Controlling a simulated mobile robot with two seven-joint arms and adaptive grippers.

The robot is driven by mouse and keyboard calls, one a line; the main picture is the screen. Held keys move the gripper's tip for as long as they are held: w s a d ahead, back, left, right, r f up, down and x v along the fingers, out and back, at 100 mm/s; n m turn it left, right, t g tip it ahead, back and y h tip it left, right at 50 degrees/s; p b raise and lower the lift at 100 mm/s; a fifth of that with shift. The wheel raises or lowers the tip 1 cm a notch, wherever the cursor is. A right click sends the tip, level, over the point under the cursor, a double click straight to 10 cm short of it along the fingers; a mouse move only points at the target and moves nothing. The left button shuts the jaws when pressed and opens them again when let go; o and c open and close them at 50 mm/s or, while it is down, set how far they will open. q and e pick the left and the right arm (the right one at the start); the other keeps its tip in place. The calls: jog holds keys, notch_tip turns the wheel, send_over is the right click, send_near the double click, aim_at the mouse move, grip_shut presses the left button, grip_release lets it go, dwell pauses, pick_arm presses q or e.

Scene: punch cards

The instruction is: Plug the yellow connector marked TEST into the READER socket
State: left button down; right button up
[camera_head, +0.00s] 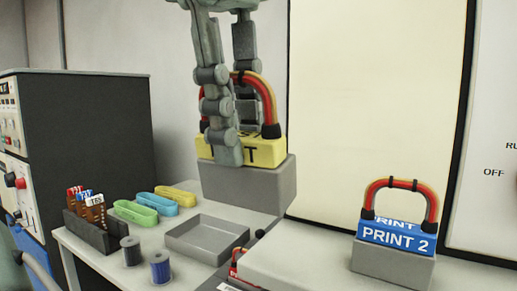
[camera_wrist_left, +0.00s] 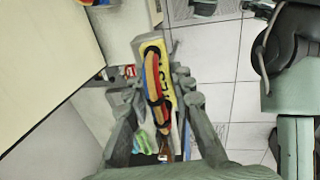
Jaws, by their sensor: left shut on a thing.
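The yellow connector marked TEST (camera_head: 268,152) has a looped red, orange and black cable handle and a grey block beneath its label. My left gripper (camera_head: 240,140) is shut on it from above, with the near finger covering part of the lettering. The connector appears held above the table. In the left wrist view, the connector (camera_wrist_left: 169,72) and its cable loop (camera_wrist_left: 153,80) sit between the fingers of my left gripper (camera_wrist_left: 158,90). No socket marked READER can be made out.
A blue PRINT 2 connector (camera_head: 396,236) stands at the right on a pale surface. A grey tray (camera_head: 207,238), a card rack (camera_head: 92,235), two spools (camera_head: 161,268) and coloured oval holders (camera_head: 136,212) are on the table.

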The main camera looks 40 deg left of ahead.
aim_at(232, 73)
pick_arm(q)
jog(key=shift+s+r, duration=0.3)
jog(key=shift+r, duration=0.25)
jog(key=shift+w+r, duration=0.1)
jog(key=shift+r, duration=2.1)
jog(key=shift+a, duration=0.15)
